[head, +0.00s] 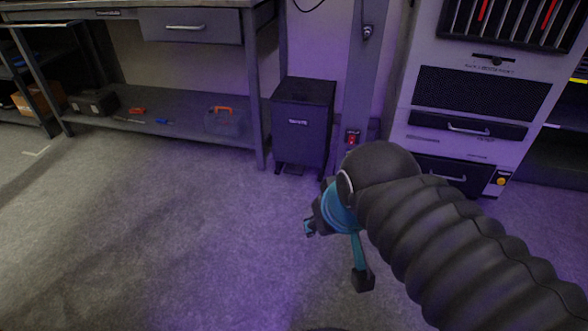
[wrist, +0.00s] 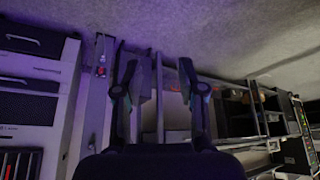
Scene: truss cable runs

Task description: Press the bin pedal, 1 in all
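The bin (head: 303,125) is a dark grey upright box with a small light label on its front. It stands on the floor between the workbench leg and a grey post. Its pedal (head: 293,170) is a small dark plate low at the front, near the floor. My gripper (head: 336,254) is in front of the bin and to its right in the head view, apart from it. In the wrist view my gripper (wrist: 158,82) has its two fingers spread wide with nothing held. That view is upside down; the bin (wrist: 146,82) shows partly behind the left finger, and its pedal is not clear there.
A workbench with a lower shelf (head: 180,118) of tools stands left of the bin. The grey post (head: 358,90) carries a red switch (head: 351,140). A light grey cabinet (head: 470,100) with drawers stands at the right. The carpet (head: 170,240) in front is clear.

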